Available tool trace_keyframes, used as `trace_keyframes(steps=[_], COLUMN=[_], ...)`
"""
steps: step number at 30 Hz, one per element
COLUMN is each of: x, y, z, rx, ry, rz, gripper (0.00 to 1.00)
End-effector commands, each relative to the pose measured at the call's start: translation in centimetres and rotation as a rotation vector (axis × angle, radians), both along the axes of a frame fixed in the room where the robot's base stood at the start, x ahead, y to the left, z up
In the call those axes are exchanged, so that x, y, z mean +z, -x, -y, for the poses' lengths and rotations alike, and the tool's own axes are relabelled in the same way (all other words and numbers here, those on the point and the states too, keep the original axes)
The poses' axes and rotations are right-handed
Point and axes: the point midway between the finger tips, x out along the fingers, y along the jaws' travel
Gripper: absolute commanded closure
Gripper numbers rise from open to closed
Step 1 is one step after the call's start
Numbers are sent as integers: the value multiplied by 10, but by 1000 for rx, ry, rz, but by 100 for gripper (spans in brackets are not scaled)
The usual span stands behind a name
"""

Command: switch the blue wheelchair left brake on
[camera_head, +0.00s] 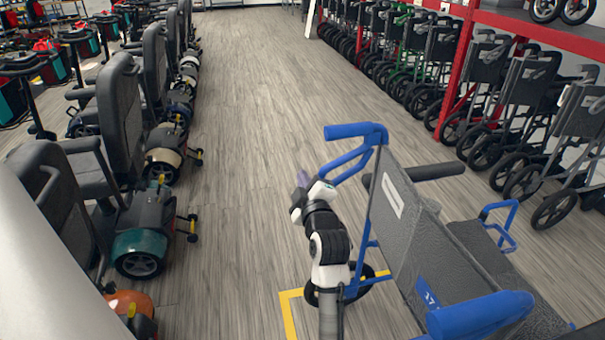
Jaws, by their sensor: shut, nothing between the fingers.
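The blue wheelchair (405,235) stands at the lower right, seen from above and behind, with a grey back panel and a blue frame. One blue push handle (356,132) is at its upper left and another (480,314) is at the bottom. A dark wheel (313,296) shows low down, partly behind my arm. I cannot make out the left brake; the frame, back panel and my arm cover much of that side. My gripper (302,180) is shut and empty, left of the upper push handle and apart from it in the picture. Its fingers are small and hard to see.
Scooters with black seats (120,105) line the left side. The wooden floor (245,130) between is clear. Yellow tape (289,315) marks the floor beside the wheelchair.

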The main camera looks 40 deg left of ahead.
Motion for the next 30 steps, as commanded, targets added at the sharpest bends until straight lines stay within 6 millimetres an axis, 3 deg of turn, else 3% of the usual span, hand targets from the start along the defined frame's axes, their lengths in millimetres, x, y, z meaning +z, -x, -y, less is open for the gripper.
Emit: trace_keyframes(steps=[3,10,30], x=[-3,-1,1], y=[17,36,40], z=[20,42,45], rx=[-2,1,2], ry=[-2,0,-4], rz=[0,0,2], gripper=[100,100,100])
